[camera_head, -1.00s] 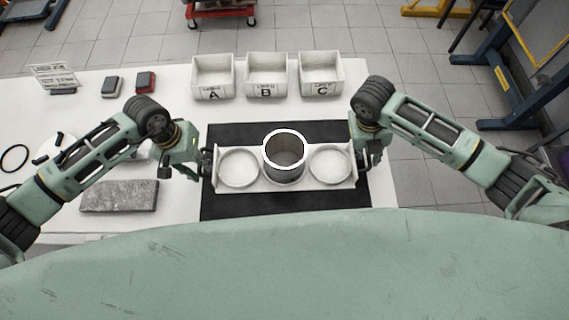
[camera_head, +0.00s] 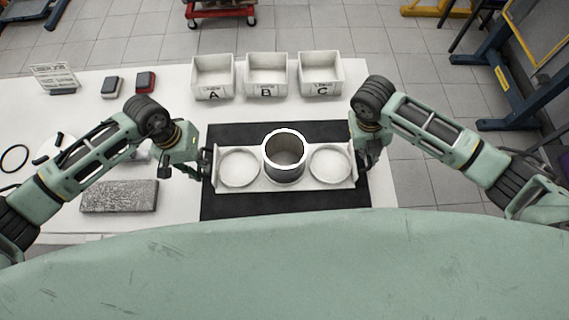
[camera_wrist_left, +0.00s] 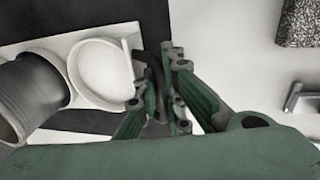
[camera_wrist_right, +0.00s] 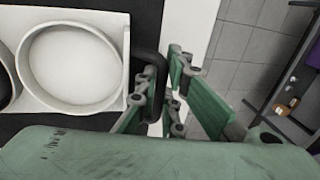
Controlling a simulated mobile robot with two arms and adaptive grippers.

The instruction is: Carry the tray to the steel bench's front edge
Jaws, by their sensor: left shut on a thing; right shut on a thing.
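The white tray (camera_head: 257,183) is over the black mat on the white bench, with a round recess at each end and a grey metal cylinder (camera_head: 284,158) standing upright in its middle. My left gripper (camera_head: 207,176) is shut on the tray's left handle; in the left wrist view the fingers (camera_wrist_left: 157,92) close around the dark handle. My right gripper (camera_head: 362,163) is shut on the right handle, and the right wrist view shows its fingers (camera_wrist_right: 158,88) around that dark handle. I cannot tell whether the tray touches the mat.
The black mat (camera_head: 240,132) lies under the tray. White bins A (camera_head: 213,92), B (camera_head: 266,90) and C (camera_head: 321,88) stand behind it. A grey textured block (camera_head: 119,196) lies to the left. My green body covers the front.

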